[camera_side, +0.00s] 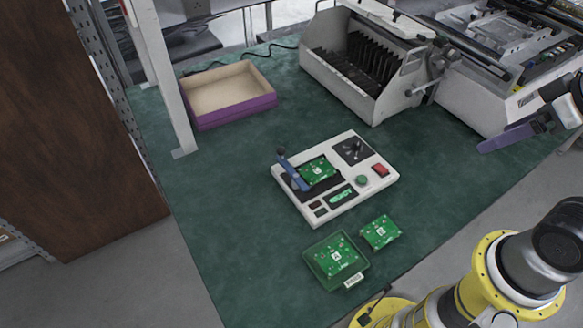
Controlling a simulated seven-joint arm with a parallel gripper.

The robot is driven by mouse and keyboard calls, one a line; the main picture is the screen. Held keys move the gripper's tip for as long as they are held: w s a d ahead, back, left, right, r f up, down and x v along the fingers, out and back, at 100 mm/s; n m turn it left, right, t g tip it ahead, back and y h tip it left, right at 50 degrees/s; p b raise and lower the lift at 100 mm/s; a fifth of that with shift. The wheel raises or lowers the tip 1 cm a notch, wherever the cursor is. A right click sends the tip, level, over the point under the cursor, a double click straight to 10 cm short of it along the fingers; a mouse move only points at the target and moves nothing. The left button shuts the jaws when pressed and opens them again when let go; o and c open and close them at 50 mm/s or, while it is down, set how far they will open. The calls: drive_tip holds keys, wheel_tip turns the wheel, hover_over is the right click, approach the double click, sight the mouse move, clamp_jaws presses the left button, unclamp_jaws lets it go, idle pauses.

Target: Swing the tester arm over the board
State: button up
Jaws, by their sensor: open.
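The white tester (335,205) lies on the green mat near the middle. A green board (318,169) sits in its bed. The blue tester arm (293,173) is at the board's left edge, beside the board rather than across it; its exact height is hard to tell. My gripper (503,139) is at the far right, well apart from the tester, with a purple finger pointing left. It is open and holds nothing visible; part of it is cut off by the frame edge.
A green tray (361,265) holding a board (335,254) and a loose board (380,232) lie in front of the tester. A purple-sided box (235,111) stands at the back left, a white slotted rack (395,94) behind. The mat (215,190) left of the tester is clear.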

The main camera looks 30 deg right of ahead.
drive_tip(key=shift+s, duration=0.1)
drive_tip(key=shift+c, duration=1.2)
drive_tip(key=w+r, duration=0.2)
drive_tip(key=r, duration=0.1)
drive_tip(key=w+r, duration=0.1)
drive_tip(key=r, duration=0.1)
drive_tip(key=shift+w+d+r, duration=0.1)
drive_tip(key=shift+d+r, duration=0.1)
drive_tip(key=shift+d, duration=0.05)
drive_tip(key=shift+c, duration=0.6)
drive_tip(key=w+r+n, duration=0.1)
drive_tip(key=w+r, duration=0.3)
drive_tip(key=w, duration=0.1)
drive_tip(key=n+g+h, duration=0.1)
drive_tip(key=n+g, duration=0.2)
drive_tip(key=n, duration=0.2)
hover_over(281, 148)
drive_tip(key=s+d, duration=0.1)
drive_tip(key=d, duration=0.1)
drive_tip(key=s+a+f+x, duration=0.1)
drive_tip(key=s+x, duration=0.1)
drive_tip(key=x, duration=0.9)
drive_tip(key=s+a+f+g, duration=0.1)
drive_tip(key=a+f, duration=0.3)
drive_tip(key=f, duration=0.2)
drive_tip(key=shift+n+h, duration=0.4)
drive_tip(key=x, duration=1.3)
drive_tip(key=shift+s+a+f, duration=0.1)
drive_tip(key=shift+s+f, duration=0.15)
